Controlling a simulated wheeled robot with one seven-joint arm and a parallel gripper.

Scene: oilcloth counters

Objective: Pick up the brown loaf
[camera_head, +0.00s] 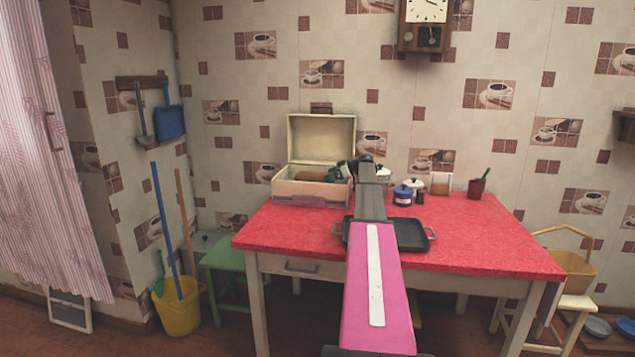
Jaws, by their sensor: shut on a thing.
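The brown loaf (309,176) lies low in the open bread box (298,189), its left part showing over the box's front wall. My gripper (334,174) reaches into the right side of the box and is shut on the loaf's right end. My fingertips are small and partly hidden here. I cannot tell whether the loaf touches the box floor.
The box's raised lid (321,138) stands behind the loaf. A black pan (414,236) lies under my arm on the red table (480,238). A blue pot (402,196), a jar (440,184) and a dark mortar (476,189) stand to the right. The table's right side is clear.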

